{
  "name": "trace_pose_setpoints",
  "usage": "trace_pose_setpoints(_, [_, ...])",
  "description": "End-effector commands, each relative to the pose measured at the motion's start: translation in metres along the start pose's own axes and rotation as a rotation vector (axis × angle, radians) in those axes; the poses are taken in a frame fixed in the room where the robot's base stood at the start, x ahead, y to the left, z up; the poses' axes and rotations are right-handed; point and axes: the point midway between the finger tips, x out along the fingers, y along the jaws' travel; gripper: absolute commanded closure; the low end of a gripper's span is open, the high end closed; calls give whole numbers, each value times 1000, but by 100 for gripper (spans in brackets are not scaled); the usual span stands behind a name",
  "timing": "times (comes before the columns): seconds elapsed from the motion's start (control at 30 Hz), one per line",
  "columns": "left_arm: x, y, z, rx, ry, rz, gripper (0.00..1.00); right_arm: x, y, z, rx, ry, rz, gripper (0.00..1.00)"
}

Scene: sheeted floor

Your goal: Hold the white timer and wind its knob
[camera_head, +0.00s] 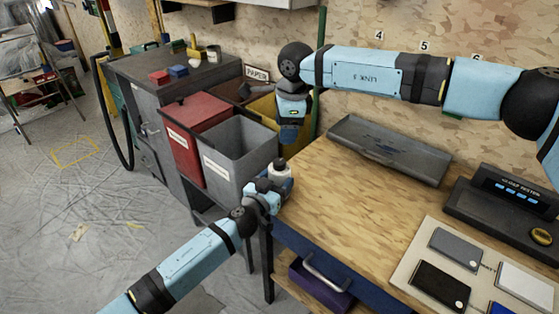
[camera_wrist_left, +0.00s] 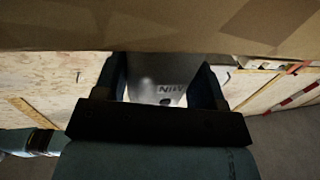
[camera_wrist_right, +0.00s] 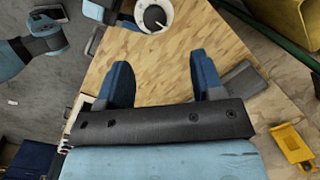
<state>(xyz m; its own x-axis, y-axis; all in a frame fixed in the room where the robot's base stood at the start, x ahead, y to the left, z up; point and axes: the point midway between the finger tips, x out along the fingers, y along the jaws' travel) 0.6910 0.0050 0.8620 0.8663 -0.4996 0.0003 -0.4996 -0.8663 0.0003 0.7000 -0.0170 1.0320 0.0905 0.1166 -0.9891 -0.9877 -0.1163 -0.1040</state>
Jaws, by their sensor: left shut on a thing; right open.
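The white timer (camera_head: 279,172) is at the table's left corner. My left gripper (camera_head: 268,190) is shut on its side. In the left wrist view the timer's grey-looking body (camera_wrist_left: 158,72) with dark lettering sits between the two fingers. In the right wrist view the timer's white rim (camera_wrist_right: 166,24) surrounds a dark round knob (camera_wrist_right: 154,17) on its top. My right gripper (camera_head: 290,135) is open and empty, pointing down, above and behind the timer. It also shows in the right wrist view (camera_wrist_right: 162,78), apart from the timer. I cannot tell whether the timer touches the table.
The wooden table (camera_head: 345,215) is clear in the middle. A grey tray (camera_head: 390,150) lies at its back, and a dark tester (camera_head: 505,208) and a board with several flat pieces stand at right. A red bin (camera_head: 190,135) and a grey bin (camera_head: 238,160) stand left of the table.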

Motion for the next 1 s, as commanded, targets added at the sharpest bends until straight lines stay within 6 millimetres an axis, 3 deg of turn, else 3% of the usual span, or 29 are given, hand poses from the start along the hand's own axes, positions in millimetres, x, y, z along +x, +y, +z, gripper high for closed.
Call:
trace_pose_setpoints(0.2, [0,0,0,0,0,-1,64,-8,-6,11,-356,60,82,39])
trace_pose_setpoints(0.47, [0,0,0,0,0,-1,64,-10,-7,15,-528,75,130,39])
trace_pose_setpoints(0.67, [0,0,0,0,0,0,64,16,-4,12,-535,75,134,39])
trace_pose_setpoints(1.0, [0,0,0,0,0,0,64,81,3,5,-532,75,133,39])
